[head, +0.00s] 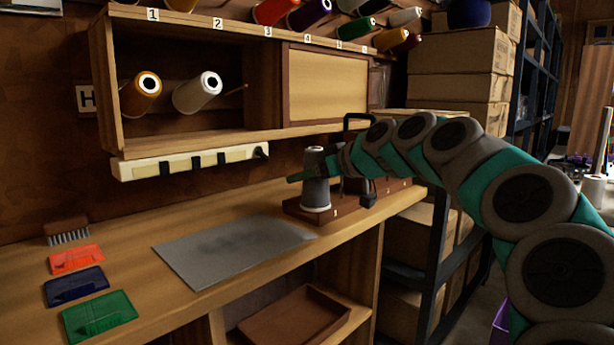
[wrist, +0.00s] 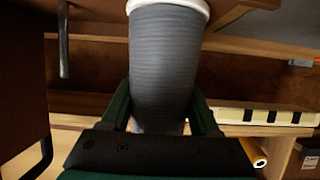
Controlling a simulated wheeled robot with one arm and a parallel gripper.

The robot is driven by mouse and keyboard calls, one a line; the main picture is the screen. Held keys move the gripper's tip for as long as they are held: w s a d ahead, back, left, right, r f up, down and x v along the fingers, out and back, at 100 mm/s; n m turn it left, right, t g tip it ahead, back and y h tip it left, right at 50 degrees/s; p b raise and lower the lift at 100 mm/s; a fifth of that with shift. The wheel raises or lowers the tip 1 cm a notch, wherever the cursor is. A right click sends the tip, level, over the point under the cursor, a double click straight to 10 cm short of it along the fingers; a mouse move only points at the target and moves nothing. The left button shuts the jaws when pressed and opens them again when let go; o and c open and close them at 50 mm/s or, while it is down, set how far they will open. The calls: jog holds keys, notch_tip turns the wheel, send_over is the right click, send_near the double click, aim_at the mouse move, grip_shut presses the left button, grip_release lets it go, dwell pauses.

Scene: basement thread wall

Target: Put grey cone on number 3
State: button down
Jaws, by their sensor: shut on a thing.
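My gripper (head: 314,177) is shut on the grey cone (head: 316,194), with a finger on each side of it. The cone is upright at a wooden stand on the bench; I cannot tell whether its base touches the stand. In the wrist view the grey cone (wrist: 163,60) sits between my green fingers (wrist: 160,110), its pale rim at the top. The number 3 label (head: 267,31) is on the wall shelf's top edge. A bare peg (head: 237,90) sticks out inside the shelf, right of the white cone (head: 197,92) and below number 3.
An orange cone (head: 141,94) is under number 1. A sliding panel (head: 327,86) covers the shelf's right part. A power strip (head: 190,162) runs under the shelf. The wooden stand (head: 345,212), grey mat (head: 225,250), brush (head: 67,233) and coloured cards (head: 76,258) are on the bench.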

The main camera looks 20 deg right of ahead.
jog(key=shift+f, duration=0.15)
jog(key=shift+c, duration=0.6)
grip_release()
jog(key=shift+r, duration=0.25)
jog(key=v, duration=1.2)
jog(key=shift+s+f, duration=0.1)
jog(key=shift+f, duration=0.05)
